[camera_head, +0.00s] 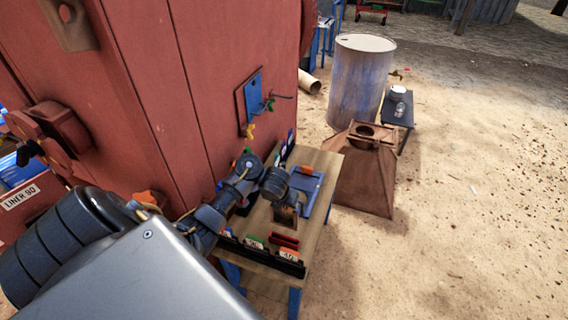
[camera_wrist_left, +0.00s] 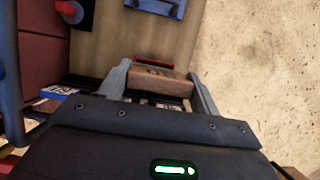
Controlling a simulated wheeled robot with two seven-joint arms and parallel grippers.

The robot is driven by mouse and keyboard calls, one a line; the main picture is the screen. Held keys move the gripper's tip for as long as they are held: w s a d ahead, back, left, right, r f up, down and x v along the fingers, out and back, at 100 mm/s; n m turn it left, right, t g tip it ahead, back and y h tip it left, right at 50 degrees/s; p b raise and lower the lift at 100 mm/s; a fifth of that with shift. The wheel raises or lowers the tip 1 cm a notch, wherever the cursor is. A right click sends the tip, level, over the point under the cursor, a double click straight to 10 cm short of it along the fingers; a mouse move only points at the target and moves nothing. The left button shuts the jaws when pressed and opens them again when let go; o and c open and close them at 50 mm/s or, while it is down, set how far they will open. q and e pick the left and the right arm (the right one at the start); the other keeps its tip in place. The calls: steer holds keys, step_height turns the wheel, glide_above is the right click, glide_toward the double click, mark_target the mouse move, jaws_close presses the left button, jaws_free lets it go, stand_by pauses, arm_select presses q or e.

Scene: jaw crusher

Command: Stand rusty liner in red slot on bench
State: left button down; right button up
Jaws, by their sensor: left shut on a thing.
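My left gripper (camera_head: 284,200) reaches over the wooden bench (camera_head: 322,160) and is shut on the brown, rusty liner (camera_head: 284,215). In the left wrist view the liner (camera_wrist_left: 160,84) sits between the two grey fingers (camera_wrist_left: 160,88). In the head view a red slot (camera_head: 285,240) lies on the bench just in front of the liner, by the black rack. A red strip (camera_wrist_left: 153,62) shows at the liner's far edge in the wrist view; I cannot tell whether it is the slot. The liner's lower edge is hard to see. My right gripper is not in view.
A black rack (camera_head: 262,256) with coloured, numbered tags lines the bench's near edge. A blue tray (camera_head: 311,180) with an orange part lies behind the liner. The red crusher wall (camera_head: 165,90) stands close on the left. A rusty hopper (camera_head: 366,175) stands on sand beyond.

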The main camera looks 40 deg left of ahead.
arm_select(q)
steer(key=shift+w+r, duration=0.1)
steer(key=b, duration=0.4)
glide_above(284, 224)
steer(key=shift+w+a+f, duration=0.1)
steer(key=shift+f, duration=1.05)
steer(key=shift+w+a+f, duration=0.1)
steer(key=shift+f, duration=1)
steer(key=shift+d+f+b, duration=0.1)
steer(key=shift+f+b, duration=0.3)
steer(key=shift+b, duration=0.05)
steer(key=shift+f+b, duration=1.6)
steer(key=shift+f, duration=0.35)
steer(key=shift+f+b, duration=0.35)
steer(key=shift+b, duration=0.2)
steer(key=shift+f+b, duration=1.95)
steer(key=shift+f, duration=0.15)
